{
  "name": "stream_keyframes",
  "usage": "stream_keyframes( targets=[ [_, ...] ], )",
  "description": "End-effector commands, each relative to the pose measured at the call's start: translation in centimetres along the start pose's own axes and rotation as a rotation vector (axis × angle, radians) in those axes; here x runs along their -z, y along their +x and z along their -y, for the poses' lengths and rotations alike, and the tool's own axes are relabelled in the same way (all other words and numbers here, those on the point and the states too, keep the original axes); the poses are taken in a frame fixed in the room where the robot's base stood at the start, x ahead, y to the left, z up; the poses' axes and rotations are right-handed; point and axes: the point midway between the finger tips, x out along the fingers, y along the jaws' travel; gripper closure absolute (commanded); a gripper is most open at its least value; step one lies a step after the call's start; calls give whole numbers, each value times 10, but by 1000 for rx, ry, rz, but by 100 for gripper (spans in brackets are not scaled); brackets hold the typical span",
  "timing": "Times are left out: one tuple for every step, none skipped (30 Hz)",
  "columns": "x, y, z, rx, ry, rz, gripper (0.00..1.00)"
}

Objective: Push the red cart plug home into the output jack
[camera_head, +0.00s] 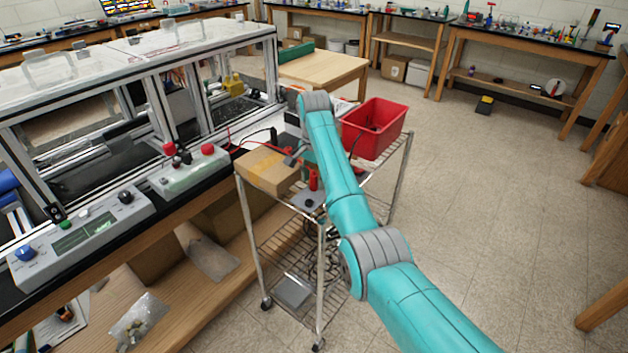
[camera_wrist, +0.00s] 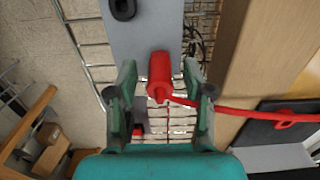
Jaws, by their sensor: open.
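The red cart plug (camera_wrist: 160,72) lies between the two fingers of my gripper (camera_wrist: 160,82) in the wrist view, with a gap visible on each side. My gripper is open. A red cable (camera_wrist: 245,112) runs from the plug to the right. The plug is at a grey panel (camera_wrist: 145,35), which also carries a black ring-shaped part (camera_wrist: 122,9). In the head view the red plug (camera_head: 313,181) appears upright by the grey plate (camera_head: 300,195) on the wire cart. The output jack is not clearly visible, and I cannot tell how deep the plug sits.
A cardboard box (camera_head: 268,172) stands on the cart just left of the plug. A red bin (camera_head: 375,128) is on the cart behind my arm. The bench with the extrusion frame (camera_head: 190,85) and a control box (camera_head: 80,235) lies left.

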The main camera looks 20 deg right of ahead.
Motion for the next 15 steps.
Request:
stream_keyframes(
  targets=[
    [0, 0, 0, 0, 0, 0, 49],
    [0, 0, 0, 0, 0, 0, 49],
    [0, 0, 0, 0, 0, 0, 49],
    [0, 0, 0, 0, 0, 0, 49],
    [0, 0, 0, 0, 0, 0, 49],
    [0, 0, 0, 0, 0, 0, 51],
    [0, 0, 0, 0, 0, 0, 59],
    [0, 0, 0, 0, 0, 0, 66],
    [0, 0, 0, 0, 0, 0, 76],
    [0, 0, 0, 0, 0, 0, 84],
    [0, 0, 0, 0, 0, 0, 91],
    [0, 0, 0, 0, 0, 0, 100],
    [0, 0, 0, 0, 0, 0, 100],
    [0, 0, 0, 0, 0, 0, 100],
    [0, 0, 0, 0, 0, 0, 100]
  ],
)
